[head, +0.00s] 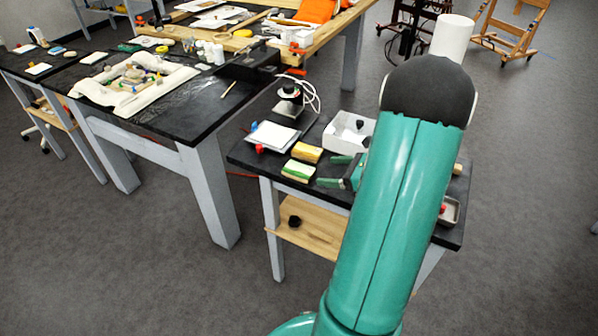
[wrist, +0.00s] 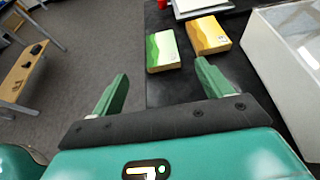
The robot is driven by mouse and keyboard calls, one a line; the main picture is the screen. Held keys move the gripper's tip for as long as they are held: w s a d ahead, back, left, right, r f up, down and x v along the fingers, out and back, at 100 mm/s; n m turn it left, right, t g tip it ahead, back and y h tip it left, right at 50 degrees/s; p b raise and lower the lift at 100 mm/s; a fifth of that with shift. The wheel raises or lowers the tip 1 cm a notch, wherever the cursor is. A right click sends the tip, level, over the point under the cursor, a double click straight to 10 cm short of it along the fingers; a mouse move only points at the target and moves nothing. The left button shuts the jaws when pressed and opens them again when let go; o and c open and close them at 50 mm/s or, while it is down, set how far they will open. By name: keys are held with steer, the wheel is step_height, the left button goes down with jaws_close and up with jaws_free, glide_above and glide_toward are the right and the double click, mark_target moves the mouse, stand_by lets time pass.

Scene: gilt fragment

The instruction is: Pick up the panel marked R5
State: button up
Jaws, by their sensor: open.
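Two small painted panels lie side by side on the black side table (head: 250,160). One is green and cream, in the head view (head: 298,171) and the wrist view (wrist: 163,50). The other is yellow and orange, in the head view (head: 307,152) and the wrist view (wrist: 207,36). I cannot read an R5 mark on either. My gripper (wrist: 162,72) is open and empty, its fingers pointing toward the panels. In the wrist view the green and cream panel lies just beyond and between the fingertips. My arm hides part of the table in the head view.
A white open box (head: 348,130) stands right of the panels, close to my gripper's right side in the wrist view. A white-topped square plate (head: 272,137) lies behind the panels. A cluttered black table (head: 190,110) stands to the left, with floor between.

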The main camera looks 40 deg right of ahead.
mark_target(299, 170)
steer(key=x, duration=1)
steer(key=shift+f, duration=0.25)
steer(key=c, duration=1.1)
